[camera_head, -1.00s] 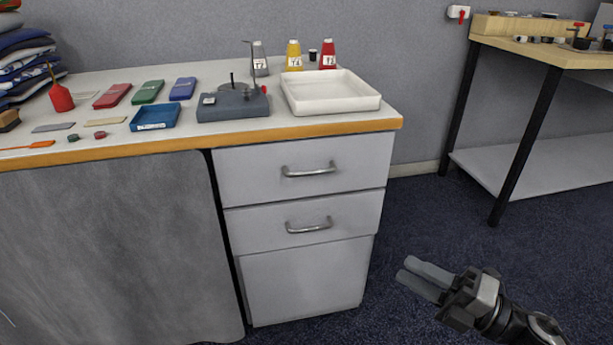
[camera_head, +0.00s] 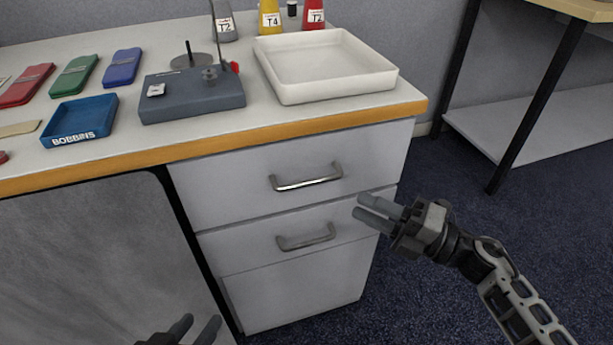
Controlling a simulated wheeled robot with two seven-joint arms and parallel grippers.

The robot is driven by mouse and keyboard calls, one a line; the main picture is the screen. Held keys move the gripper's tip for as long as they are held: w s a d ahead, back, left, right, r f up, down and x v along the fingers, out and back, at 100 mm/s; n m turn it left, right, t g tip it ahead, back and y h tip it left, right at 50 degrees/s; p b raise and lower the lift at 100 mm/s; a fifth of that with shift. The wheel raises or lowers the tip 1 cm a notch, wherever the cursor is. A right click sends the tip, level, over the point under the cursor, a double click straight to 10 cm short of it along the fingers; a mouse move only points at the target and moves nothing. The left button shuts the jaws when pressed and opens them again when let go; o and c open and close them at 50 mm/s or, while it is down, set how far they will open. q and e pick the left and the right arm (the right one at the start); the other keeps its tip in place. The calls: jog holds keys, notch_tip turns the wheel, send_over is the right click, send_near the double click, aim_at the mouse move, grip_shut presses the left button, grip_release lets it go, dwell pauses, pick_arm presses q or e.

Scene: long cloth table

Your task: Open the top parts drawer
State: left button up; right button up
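The top drawer (camera_head: 240,190) is a light grey front under the table's wooden edge, with a curved metal handle (camera_head: 306,182). It looks shut, flush with the front below. My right gripper (camera_head: 368,212) is to the right of and a little below that handle, apart from it, with its fingers pointing left. A narrow gap shows between its fingers, and they hold nothing. My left gripper (camera_head: 195,328) shows only at the bottom edge, low in front of the grey cloth, with its two dark fingers apart and nothing between them.
Below is a second drawer with its own handle (camera_head: 306,240). On the table are a white tray (camera_head: 345,88), a grey device (camera_head: 190,98), a blue bobbins tray (camera_head: 80,122) and several bottles. Another table's black leg (camera_head: 535,105) stands at right. Dark floor is free between.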

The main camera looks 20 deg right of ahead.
aim_at(313, 184)
jog(key=x, duration=1.2)
jog(key=shift+c, duration=0.3)
grip_shut()
